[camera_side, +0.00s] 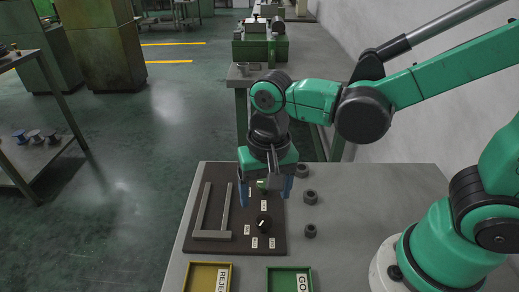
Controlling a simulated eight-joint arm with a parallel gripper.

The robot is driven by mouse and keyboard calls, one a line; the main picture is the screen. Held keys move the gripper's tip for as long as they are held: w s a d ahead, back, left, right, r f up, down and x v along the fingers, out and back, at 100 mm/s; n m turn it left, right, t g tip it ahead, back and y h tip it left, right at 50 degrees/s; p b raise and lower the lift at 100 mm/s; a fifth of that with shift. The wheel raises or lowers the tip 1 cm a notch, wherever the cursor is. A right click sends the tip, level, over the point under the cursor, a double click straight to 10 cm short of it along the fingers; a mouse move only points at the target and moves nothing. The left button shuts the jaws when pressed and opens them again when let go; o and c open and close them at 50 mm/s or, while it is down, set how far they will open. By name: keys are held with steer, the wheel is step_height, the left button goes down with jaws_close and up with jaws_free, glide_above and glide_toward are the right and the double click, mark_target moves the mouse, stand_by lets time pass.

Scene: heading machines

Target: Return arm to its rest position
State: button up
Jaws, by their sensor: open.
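My gripper (273,188) hangs pointing down over the right part of a dark board (212,246) on the grey table. Its two blue fingers are apart, one on each side of a small green part (262,184) on the board. I cannot tell whether the fingers touch anything. My green arm reaches in from its base at the lower right.
Several dark nuts (309,231) stand to the right. A yellow tray (196,264) and a green tray (276,270) are at the front. A white wall is at the right.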

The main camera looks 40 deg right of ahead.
steer(key=w+d+r+n+t, duration=0.1)
steer(key=d+r+n+t, duration=0.4)
steer(key=d, duration=0.4)
steer(key=shift+w+d+r+n+t, duration=0.2)
steer(key=shift+d+n+t, duration=0.1)
steer(key=shift+t, duration=0.6)
steer(key=shift+a, duration=0.15)
